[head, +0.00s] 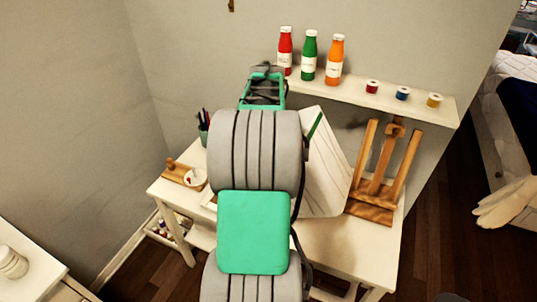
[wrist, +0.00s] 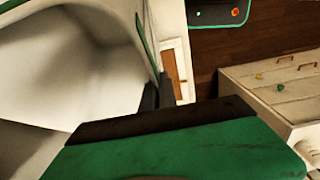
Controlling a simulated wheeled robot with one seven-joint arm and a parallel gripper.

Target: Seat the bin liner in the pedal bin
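I cannot make out a pedal bin or a bin liner for sure in either view. In the head view my arm reaches away over the table, and my gripper (head: 264,88) is at its far end by the wall shelf; its fingertips are not clear. In the wrist view a green part of mine with a dark edge fills the bottom. Two dark upright pieces stand close together above it, and I cannot tell whether they grip anything. A large pale curved surface (wrist: 65,65) fills the left; I cannot tell what it is.
The wall shelf (head: 415,104) holds three bottles (head: 309,57) and three small spools. A wooden easel (head: 385,180) and a tilted white panel (head: 326,175) are on the white table (head: 335,245). A pen cup and a small dish are left of my arm. Dark floor is open at right.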

